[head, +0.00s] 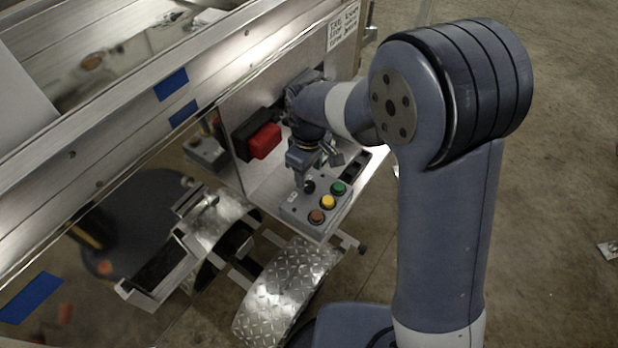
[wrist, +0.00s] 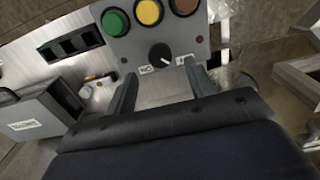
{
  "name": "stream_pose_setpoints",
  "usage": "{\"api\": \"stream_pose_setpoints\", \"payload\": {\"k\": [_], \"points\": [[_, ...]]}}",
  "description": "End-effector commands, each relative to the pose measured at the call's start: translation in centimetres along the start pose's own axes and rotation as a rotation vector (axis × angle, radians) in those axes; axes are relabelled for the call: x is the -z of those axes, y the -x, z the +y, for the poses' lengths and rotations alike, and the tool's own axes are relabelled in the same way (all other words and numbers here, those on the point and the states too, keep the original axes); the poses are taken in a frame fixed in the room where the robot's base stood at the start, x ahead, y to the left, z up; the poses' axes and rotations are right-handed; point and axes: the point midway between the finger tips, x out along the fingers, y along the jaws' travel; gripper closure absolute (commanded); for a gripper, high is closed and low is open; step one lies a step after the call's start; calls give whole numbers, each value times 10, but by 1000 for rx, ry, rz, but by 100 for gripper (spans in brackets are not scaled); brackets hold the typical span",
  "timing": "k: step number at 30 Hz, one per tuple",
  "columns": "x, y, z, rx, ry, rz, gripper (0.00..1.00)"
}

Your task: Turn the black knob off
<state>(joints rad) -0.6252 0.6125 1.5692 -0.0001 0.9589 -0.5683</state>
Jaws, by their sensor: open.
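The black knob (wrist: 159,53) sits on a grey control panel (wrist: 131,50), in the wrist view just beyond my fingertips. Its white mark points to the lower right in that view, between two small white labels. The left label (wrist: 146,69) looks like ON upside down; the right one (wrist: 186,60) is only partly readable. My gripper (wrist: 163,80) is open, one finger to each side below the knob, with nothing between them. In the head view the knob (head: 309,187) is small and dark, close to my gripper (head: 312,174). I cannot tell whether the fingers touch the panel.
Green (head: 338,188), yellow (head: 328,202) and brown-red (head: 316,217) buttons line the panel close to the knob. A red box (head: 265,141) is on the metal wall behind. A dark slotted strip (wrist: 71,46) lies beside the panel. A diamond-plate fender (head: 285,290) is in front.

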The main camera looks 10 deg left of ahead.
Motion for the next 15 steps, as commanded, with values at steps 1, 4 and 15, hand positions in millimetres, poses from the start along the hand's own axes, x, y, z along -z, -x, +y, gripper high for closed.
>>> {"api": "stream_pose_setpoints", "payload": {"k": [1,4,15], "points": [[0,12,0,-3,0,4,48],[1,32,0,-3,0,4,48],[0,63,0,0,0,0,48]]}}
